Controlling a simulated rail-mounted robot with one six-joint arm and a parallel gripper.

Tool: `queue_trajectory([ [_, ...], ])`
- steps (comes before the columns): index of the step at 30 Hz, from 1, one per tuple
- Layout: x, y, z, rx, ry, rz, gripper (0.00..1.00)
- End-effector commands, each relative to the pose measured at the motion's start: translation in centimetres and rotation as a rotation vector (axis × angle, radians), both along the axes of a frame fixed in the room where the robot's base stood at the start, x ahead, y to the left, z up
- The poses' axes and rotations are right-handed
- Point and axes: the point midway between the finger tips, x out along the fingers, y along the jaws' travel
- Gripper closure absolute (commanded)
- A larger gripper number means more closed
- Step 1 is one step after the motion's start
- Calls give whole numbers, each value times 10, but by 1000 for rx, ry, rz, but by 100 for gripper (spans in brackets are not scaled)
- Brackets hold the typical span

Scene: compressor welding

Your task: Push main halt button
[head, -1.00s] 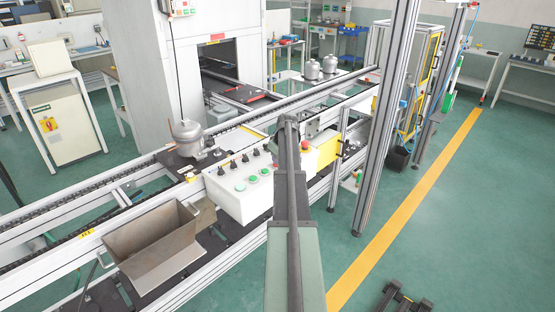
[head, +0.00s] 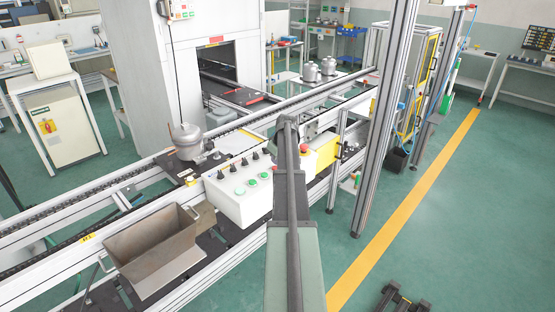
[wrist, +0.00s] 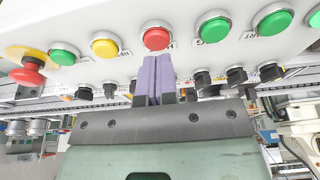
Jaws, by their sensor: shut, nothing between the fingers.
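A white control box (head: 238,200) with coloured buttons and black knobs stands on the near side of the conveyor. In the wrist view its panel (wrist: 128,66) fills the top. A red mushroom button on a yellow base (wrist: 28,70) is at the left end; in the head view a red button (head: 304,148) shows just right of my arm. A flat red button (wrist: 156,38) sits mid-row. My gripper (wrist: 157,60) has its purple fingers shut and empty, their tips just below this flat button in the picture. I cannot tell whether they touch. My arm hides the gripper in the head view.
Black knobs (wrist: 203,78) flank my fingers. Green buttons (wrist: 213,27) and a yellow button (wrist: 104,45) line the panel. A metal hopper (head: 150,252) and a compressor (head: 187,140) are left of the box. A tall post (head: 383,130) stands to the right, with open floor beyond.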

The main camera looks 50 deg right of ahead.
Motion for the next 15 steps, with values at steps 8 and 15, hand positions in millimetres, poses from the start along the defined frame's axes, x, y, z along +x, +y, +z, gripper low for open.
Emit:
queue_trajectory([
  [8,-18,4,82,0,-1,1,100],
  [15,-29,5,108,0,-1,1,100],
])
